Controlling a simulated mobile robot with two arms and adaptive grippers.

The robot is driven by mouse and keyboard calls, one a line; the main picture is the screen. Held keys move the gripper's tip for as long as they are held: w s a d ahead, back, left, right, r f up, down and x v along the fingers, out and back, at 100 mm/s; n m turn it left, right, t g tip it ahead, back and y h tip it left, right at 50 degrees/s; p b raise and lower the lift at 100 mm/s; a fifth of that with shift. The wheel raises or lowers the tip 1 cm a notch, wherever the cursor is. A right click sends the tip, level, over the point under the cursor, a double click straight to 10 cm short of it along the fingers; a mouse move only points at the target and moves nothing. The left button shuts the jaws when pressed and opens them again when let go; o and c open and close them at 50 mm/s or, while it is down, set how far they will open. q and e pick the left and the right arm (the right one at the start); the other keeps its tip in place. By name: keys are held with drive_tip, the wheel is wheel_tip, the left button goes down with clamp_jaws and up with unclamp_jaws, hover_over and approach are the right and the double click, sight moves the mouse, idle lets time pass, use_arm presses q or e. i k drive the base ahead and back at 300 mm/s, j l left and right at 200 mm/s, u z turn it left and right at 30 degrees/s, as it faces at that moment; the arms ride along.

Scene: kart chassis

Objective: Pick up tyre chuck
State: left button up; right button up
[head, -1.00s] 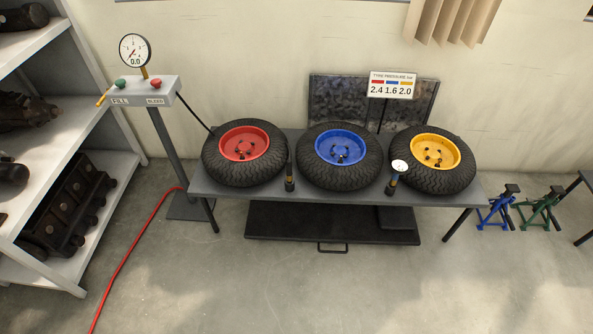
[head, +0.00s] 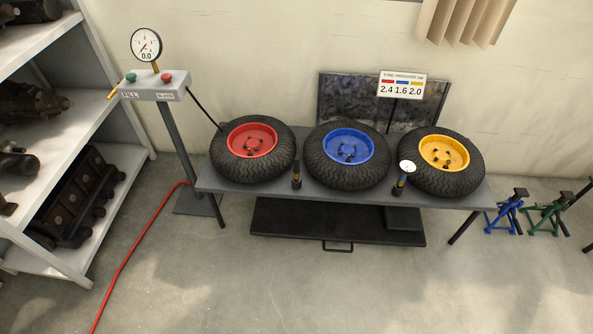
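A small dark upright piece with a brass-coloured band (head: 296,175), which looks like the tyre chuck, stands at the bench's front edge between the red-rimmed tyre (head: 252,140) and the blue-rimmed tyre (head: 346,147). It is too small to be sure. A dark hose (head: 205,109) runs from the inflator stand (head: 155,86) to the red-rimmed tyre's left side. Its far end is hidden. A pressure gauge with a white dial (head: 407,167) stands before the yellow-rimmed tyre (head: 443,154). Neither of my grippers is in view.
The tyres lie flat on a grey bench (head: 240,187). A sign (head: 402,86) above reads 2.4, 1.6, 2.0. A shelf (head: 75,255) stands at left, a red hose (head: 130,255) crosses the floor, and jack stands (head: 505,215) sit at right.

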sight(296, 170)
drive_tip(key=i+j, duration=0.2)
drive_tip(key=i+j+z, duration=0.45)
drive_tip(key=j, duration=0.2)
drive_tip(key=j+z, duration=0.2)
drive_tip(key=i+j+z, duration=0.2)
drive_tip(key=j, duration=0.3)
drive_tip(key=k, duration=0.05)
